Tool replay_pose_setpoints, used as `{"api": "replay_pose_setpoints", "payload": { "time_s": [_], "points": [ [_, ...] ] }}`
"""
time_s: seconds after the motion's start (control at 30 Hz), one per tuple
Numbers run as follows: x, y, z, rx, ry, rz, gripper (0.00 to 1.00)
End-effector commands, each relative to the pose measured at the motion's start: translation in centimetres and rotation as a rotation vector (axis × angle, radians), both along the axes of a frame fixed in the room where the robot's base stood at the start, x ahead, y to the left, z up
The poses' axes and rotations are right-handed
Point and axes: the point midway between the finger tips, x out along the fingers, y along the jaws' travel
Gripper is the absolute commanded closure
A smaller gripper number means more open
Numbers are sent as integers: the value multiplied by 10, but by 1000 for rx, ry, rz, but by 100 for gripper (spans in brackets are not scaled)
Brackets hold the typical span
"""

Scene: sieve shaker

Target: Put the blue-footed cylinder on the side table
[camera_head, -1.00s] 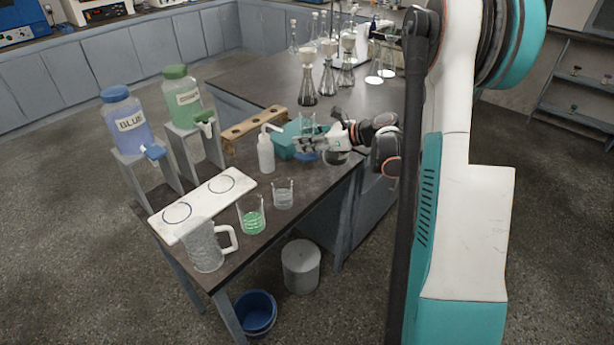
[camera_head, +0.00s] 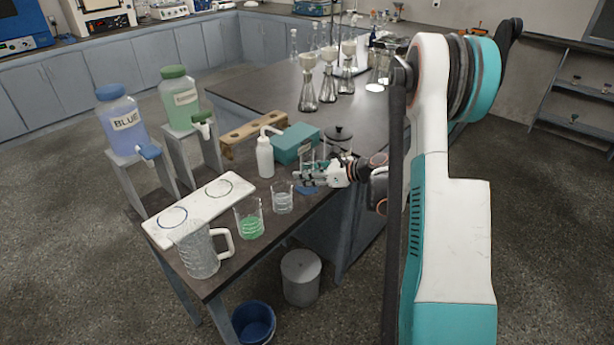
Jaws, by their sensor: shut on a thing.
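The blue-footed cylinder (camera_head: 307,160) is a clear upright glass cylinder near the right front edge of the dark-topped table (camera_head: 262,240). Its blue foot (camera_head: 306,190) shows just below the jaws. My gripper (camera_head: 309,178) comes in from the right and is shut on the cylinder low on its body. The jaws hide part of the glass. I cannot tell whether the foot touches the tabletop or hangs just above it. Which surface counts as the side table is not marked.
A small beaker (camera_head: 282,198) stands close left of the cylinder. A wash bottle (camera_head: 265,157), teal box (camera_head: 294,142) and dark-lidded jar (camera_head: 338,138) stand behind. A green-liquid beaker (camera_head: 249,220), jug (camera_head: 198,252) and white plate (camera_head: 205,207) fill the front left.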

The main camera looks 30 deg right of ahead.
Motion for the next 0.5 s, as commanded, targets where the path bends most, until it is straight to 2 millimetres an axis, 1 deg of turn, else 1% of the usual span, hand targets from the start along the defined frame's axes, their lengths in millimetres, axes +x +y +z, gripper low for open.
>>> {"api": "replay_pose_setpoints", "payload": {
  "time_s": [0.17,0.2,0.27,0.3,0.5],
  "points": [
    [0,0,-1,0,0,0,100],
    [0,0,-1,0,0,0,65],
    [0,0,-1,0,0,0,51],
    [0,0,-1,0,0,0,49],
    [0,0,-1,0,0,0,49]
  ]
}}
